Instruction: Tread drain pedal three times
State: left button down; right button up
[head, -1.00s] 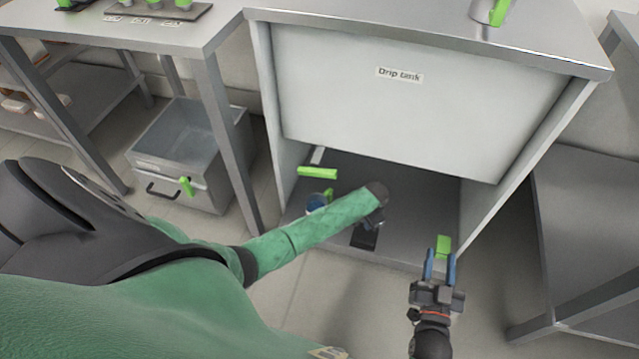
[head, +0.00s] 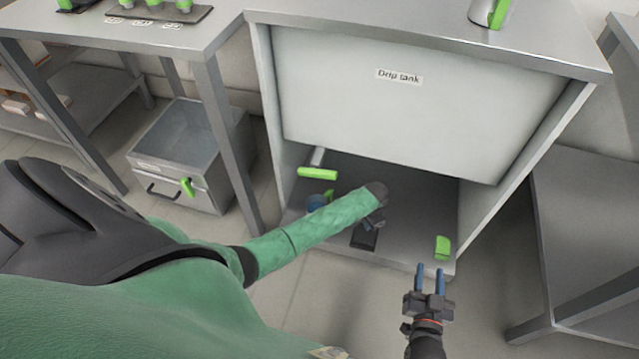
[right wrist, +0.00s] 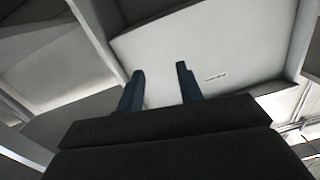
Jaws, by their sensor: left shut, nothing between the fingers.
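A drip tank (head: 330,95) with a printed label forms the front of a steel cabinet, open below. A small black pedal-like plate (head: 364,238) lies on the lower shelf's front part; no label shows on it. My left gripper (head: 371,224) is shut and empty just above or against the plate's far end; contact cannot be told. My right gripper (head: 430,268) is open and empty in front of the shelf, below a small green block (head: 442,247) at the shelf's front right. In the right wrist view its two blue fingers (right wrist: 160,72) stand apart.
A green-handled lever (head: 317,173) juts out under the tank at left. A grey bin (head: 180,150) with a green tap stands left; tables (head: 590,200) flank the cabinet.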

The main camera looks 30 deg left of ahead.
pick_arm(q)
jog(key=shift+r, duration=0.1)
jog(key=shift+r+p, duration=0.15)
jog(key=shift+p, duration=0.15)
jog(key=shift+r, duration=0.25)
jog(key=shift+r+p, duration=0.1)
jog(key=shift+p, duration=0.3)
pick_arm(e)
jog(key=s+f+g, duration=0.3)
jog(key=f, duration=0.4)
jog(key=s+f+g+h, duration=0.1)
jog(key=s+f+g, duration=0.1)
jog(key=f, duration=0.6)
jog(key=shift+s+d+f+g, duration=0.2)
jog(key=shift+s+d+g, duration=0.15)
jog(key=shift+s, duration=0.4)
